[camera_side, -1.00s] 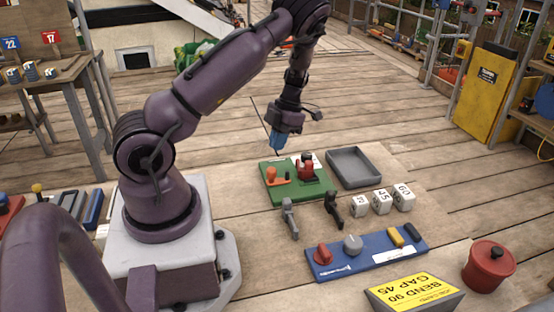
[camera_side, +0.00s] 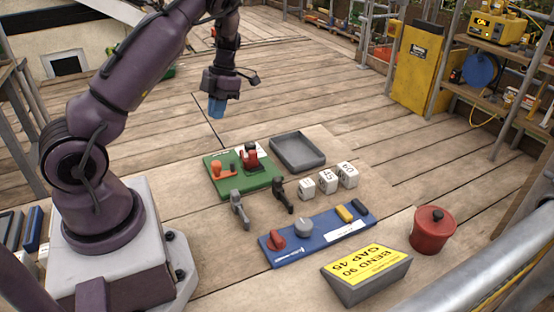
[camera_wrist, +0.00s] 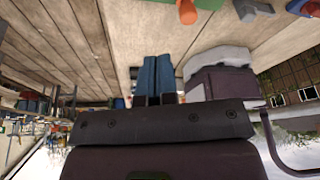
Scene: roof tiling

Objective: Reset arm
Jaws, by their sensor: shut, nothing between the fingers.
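My gripper (camera_side: 217,106) hangs in the air above and behind the green board (camera_side: 222,185), its blue fingers pointing down. In the wrist view the two blue fingers (camera_wrist: 157,78) lie side by side, shut and empty. No task object is in them. The green board carries an orange-handled piece (camera_side: 217,171) and a red and black piece (camera_side: 250,156).
Near the board are a grey tray (camera_side: 297,163), two clamp-like tools (camera_side: 239,209) (camera_side: 283,195), several white number blocks (camera_side: 327,182), a blue board (camera_side: 300,255), a yellow-labelled sign (camera_side: 358,262) and a red pot (camera_side: 432,231). The planks behind are clear.

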